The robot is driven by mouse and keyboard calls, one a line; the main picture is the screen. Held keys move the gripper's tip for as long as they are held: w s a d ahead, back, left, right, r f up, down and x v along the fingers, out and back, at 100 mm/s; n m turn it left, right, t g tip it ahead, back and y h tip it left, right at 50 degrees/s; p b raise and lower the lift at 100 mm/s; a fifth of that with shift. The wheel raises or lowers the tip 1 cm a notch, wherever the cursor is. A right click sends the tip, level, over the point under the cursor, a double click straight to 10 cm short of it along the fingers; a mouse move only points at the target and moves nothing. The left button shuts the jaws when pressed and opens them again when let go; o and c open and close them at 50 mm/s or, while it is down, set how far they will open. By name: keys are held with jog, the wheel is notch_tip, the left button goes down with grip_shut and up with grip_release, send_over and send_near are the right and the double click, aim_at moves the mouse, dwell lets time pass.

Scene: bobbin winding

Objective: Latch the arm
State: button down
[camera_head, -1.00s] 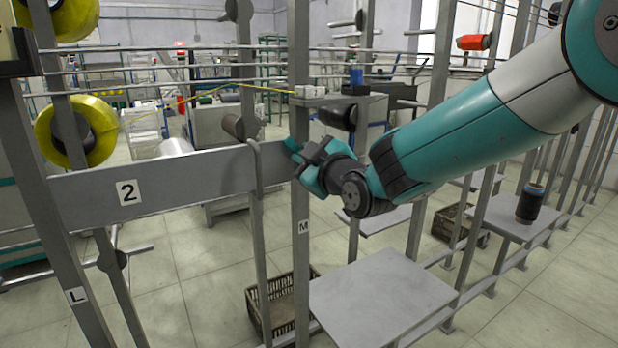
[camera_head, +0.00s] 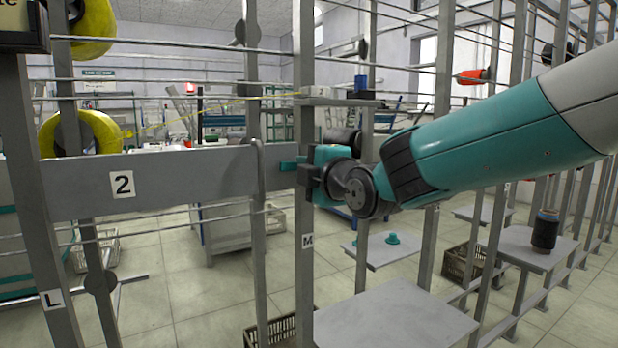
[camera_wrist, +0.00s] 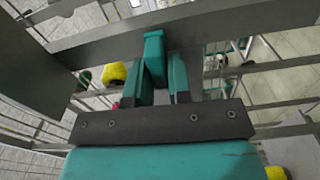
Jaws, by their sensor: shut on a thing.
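The arm is a flat grey bar (camera_head: 205,175) marked 2, running nearly level from post L (camera_head: 33,200) to post M (camera_head: 305,245). A narrow grey upright with a curved top (camera_head: 257,160) crosses it near its right end. My gripper (camera_head: 299,167) is at post M and shut on the arm's teal handle (camera_wrist: 154,60), whose end also shows just left of the post (camera_head: 287,163). In the wrist view the handle sits between my fingers (camera_wrist: 161,82), with the grey bar behind it. I cannot tell whether the arm is latched.
Yellow spools (camera_head: 98,135) hang at the left. Thin horizontal rods run between the uprights. A grey shelf (camera_head: 395,318) stands low at front right, and a dark bobbin (camera_head: 545,230) stands on another shelf. A crate (camera_head: 285,330) sits on the floor below.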

jog(key=shift+n, duration=0.4)
jog(key=c, duration=1.1)
grip_release()
jog(key=b+v, duration=0.2)
jog(key=v, duration=1.5)
jog(key=shift+s+d+f, duration=0.1)
jog(key=shift+s+d, duration=0.05)
jog(key=shift+d, duration=0.05)
